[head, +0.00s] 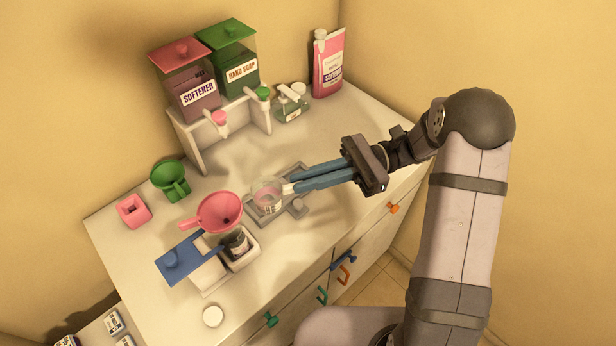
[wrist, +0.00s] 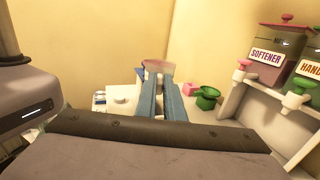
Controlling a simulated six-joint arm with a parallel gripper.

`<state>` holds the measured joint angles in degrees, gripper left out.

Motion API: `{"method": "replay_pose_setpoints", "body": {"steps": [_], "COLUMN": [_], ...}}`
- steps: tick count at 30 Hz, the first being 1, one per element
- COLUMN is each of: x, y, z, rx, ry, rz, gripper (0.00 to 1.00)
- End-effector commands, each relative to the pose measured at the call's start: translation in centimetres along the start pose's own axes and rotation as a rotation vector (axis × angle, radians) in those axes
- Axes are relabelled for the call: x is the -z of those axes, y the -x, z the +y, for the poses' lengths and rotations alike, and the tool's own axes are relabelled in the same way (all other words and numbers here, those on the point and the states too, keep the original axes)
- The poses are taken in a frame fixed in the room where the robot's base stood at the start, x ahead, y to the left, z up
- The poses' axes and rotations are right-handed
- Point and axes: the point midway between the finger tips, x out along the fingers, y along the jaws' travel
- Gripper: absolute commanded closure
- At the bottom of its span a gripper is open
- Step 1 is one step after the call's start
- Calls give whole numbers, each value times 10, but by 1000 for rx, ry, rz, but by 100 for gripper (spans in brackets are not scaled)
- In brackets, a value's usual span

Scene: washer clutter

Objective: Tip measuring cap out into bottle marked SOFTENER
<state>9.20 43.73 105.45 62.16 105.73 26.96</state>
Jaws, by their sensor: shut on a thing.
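My gripper (head: 290,187) is shut on the white handle of the clear measuring cap (head: 267,194), which holds pink liquid and looks upright. The cap is over a grey tray (head: 298,208); I cannot tell whether it touches it. In the wrist view the pinkish cap (wrist: 157,66) shows at the fingertips. A small dark bottle (head: 236,243) stands in a white holder (head: 247,259) left of and nearer than the cap. Its label is too small to read. A pink funnel (head: 219,211) sits over the bottle and hides its mouth.
Dispensers labelled SOFTENER (head: 190,90) and HAND SOAP (head: 236,65) stand on a white rack at the back. A pink pouch (head: 328,65) stands back right.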

Motion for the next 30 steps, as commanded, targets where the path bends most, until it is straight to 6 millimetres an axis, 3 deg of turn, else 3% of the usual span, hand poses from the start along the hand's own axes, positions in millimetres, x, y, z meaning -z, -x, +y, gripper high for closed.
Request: {"method": "replay_pose_setpoints", "body": {"steps": [30], "x": [-20], "y": [-3], "z": [0], "rx": [0], "ry": [0], "rz": [52], "gripper": [100]}}
